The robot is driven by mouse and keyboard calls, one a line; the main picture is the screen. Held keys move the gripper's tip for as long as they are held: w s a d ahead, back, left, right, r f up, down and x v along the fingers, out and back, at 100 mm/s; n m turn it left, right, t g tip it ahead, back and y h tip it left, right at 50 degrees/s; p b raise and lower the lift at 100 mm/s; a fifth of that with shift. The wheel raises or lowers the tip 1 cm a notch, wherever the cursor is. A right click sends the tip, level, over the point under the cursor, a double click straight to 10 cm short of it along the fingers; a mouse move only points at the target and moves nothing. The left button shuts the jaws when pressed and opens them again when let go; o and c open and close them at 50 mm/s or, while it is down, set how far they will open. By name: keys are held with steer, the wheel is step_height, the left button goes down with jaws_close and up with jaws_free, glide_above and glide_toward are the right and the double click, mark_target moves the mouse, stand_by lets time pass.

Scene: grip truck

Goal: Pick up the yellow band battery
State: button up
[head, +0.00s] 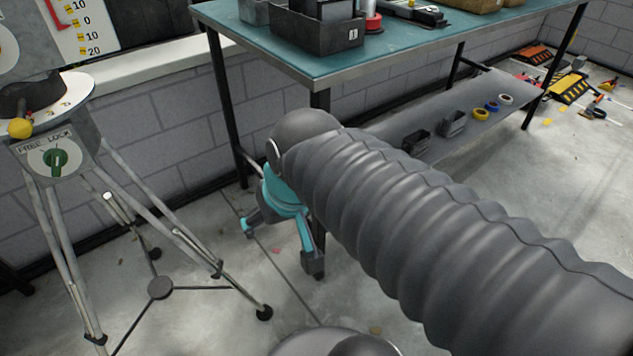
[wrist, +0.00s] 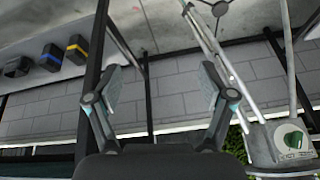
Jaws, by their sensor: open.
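The yellow band battery (wrist: 77,48) shows in the wrist view at the upper left as a dark block with a yellow stripe. It is beside a similar block with a blue stripe (wrist: 50,57). In the head view two dark blocks stand on the lower shelf, a nearer one (head: 416,142) and a farther one (head: 453,123); no coloured stripe shows on them there. My gripper (head: 281,247) is open and empty, pointing down near the bench's left front leg, left of the shelf blocks and apart from them. Its two spread fingers also show in the wrist view (wrist: 160,88).
The lower shelf (head: 390,127) also holds yellow, blue and white rolls (head: 492,106). The green-topped bench (head: 400,48) with dark bins (head: 318,34) stands above it. A tripod (head: 159,288) stands at left. The floor between tripod and bench is mostly clear.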

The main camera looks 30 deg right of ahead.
steer(key=w+d+f+m+t+y+b, duration=0.1)
steer(key=w+d+f+m+y, duration=0.1)
steer(key=w+d+f+m, duration=0.4)
steer(key=w+d+f+m+t+y+b, duration=0.1)
steer(key=w+d+f+m+y, duration=0.1)
steer(key=d+f+m, duration=0.75)
steer(key=w+d+f+m+t+y, duration=0.1)
steer(key=w+d+f+m+y, duration=0.1)
steer(key=w+d+f+m, duration=0.55)
steer(key=w+d+f+m+t+h, duration=0.2)
steer(key=d+m+t+h, duration=0.1)
steer(key=d+m, duration=0.3)
steer(key=w+d+f+m+t+h, duration=0.1)
steer(key=d+f+m+t+h, duration=0.15)
steer(key=d+m, duration=0.45)
steer(key=w+f, duration=0.1)
steer(key=w, duration=0.1)
steer(key=w+f+n, duration=0.1)
steer(key=w, duration=0.2)
steer(key=w+d+n, duration=0.1)
steer(key=w, duration=0.1)
steer(key=shift+w+f, duration=0.4)
steer(key=shift+a+r+x, duration=0.15)
steer(key=shift+x, duration=1.15)
steer(key=shift+a+r+x, duration=0.1)
steer(key=shift+a+x, duration=0.05)
steer(key=shift+x, duration=1.1)
steer(key=shift+w, duration=0.1)
steer(key=c, duration=1.4)
